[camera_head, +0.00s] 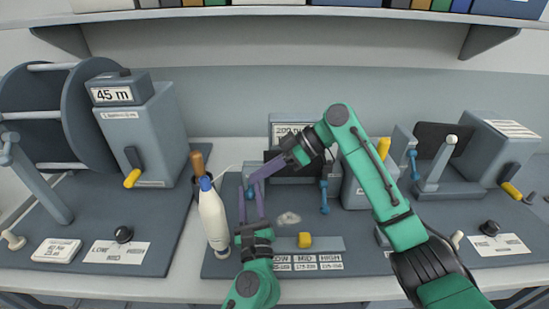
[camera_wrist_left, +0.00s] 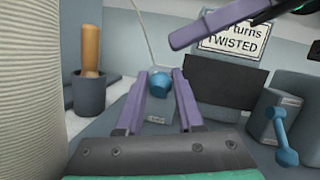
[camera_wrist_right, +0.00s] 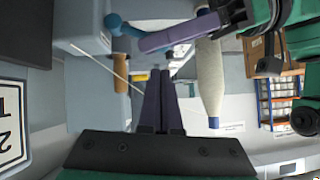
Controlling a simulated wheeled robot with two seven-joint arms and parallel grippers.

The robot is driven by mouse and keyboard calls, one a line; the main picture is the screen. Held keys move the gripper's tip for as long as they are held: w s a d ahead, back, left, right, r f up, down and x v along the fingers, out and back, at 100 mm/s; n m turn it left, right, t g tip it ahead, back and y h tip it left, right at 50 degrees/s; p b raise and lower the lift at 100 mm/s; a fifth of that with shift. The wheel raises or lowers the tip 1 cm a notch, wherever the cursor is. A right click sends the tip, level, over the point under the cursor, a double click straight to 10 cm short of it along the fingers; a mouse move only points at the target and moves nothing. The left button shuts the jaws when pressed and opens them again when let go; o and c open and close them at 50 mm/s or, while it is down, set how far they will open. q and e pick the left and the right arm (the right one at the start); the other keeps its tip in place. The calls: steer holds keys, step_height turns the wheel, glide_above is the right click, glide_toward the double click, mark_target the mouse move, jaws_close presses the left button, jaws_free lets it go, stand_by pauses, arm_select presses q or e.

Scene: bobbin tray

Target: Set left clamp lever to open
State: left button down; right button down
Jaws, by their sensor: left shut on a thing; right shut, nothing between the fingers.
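The left clamp lever (camera_head: 249,191) has a blue knob, which shows between my left fingers in the left wrist view (camera_wrist_left: 160,84). My left gripper (camera_head: 250,194) is shut on this knob. Its purple fingers partly hide the lever in the head view. The lever's setting is hard to tell. My right gripper (camera_head: 258,176) is shut and empty, reaching from the right just above and behind the left one. The right clamp lever (camera_head: 324,196), also blue, hangs down to the right and shows in the left wrist view (camera_wrist_left: 284,142).
A white bottle-shaped bobbin (camera_head: 213,215) and a wooden-handled tool (camera_head: 197,163) in a cup stand close left of my left gripper. My right forearm crosses the right half of the station.

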steer(key=shift+s+a+f, duration=0.1)
steer(key=shift+s+f, duration=0.05)
steer(key=shift+f, duration=0.85)
